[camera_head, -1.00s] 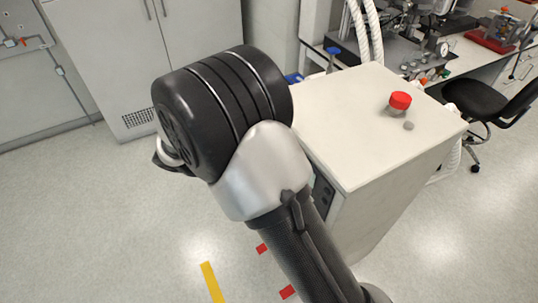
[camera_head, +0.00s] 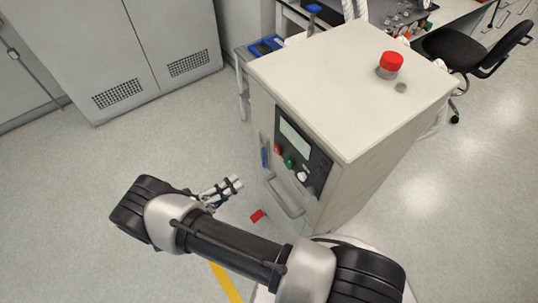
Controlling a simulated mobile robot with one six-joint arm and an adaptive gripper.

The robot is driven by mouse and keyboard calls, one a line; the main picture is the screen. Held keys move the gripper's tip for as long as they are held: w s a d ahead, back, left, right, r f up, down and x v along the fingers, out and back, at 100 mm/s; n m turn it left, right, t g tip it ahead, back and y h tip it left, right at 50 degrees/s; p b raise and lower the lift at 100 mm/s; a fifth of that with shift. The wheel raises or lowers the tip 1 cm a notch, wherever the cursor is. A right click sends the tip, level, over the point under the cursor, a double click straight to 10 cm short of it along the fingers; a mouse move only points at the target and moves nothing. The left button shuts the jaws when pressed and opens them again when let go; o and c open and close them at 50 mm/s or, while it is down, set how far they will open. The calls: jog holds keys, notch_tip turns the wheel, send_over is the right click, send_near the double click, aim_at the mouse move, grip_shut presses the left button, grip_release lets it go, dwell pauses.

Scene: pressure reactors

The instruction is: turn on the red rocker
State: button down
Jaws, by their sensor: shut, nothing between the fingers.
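The white cabinet (camera_head: 330,65) carries a dark control panel (camera_head: 318,160) on its front face, with a pale screen (camera_head: 294,139). A small red control (camera_head: 278,149) sits at the panel's left edge, likely the red rocker; its on or off position is too small to tell. Beside it are a green control (camera_head: 289,162) and a white knob (camera_head: 302,176). My gripper (camera_head: 237,183) is shut and empty, left of and in front of the cabinet, apart from the panel. Its fingers point right, toward the cabinet front.
A red button-like knob (camera_head: 391,62) stands on the cabinet top. A handle (camera_head: 284,199) runs across the front below the panel. A blue part (camera_head: 264,156) is on the front's left side. A black chair (camera_head: 470,48) stands behind right. The floor on the left is clear.

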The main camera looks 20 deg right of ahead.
aim_at(278, 150)
jog(key=x, duration=1.4)
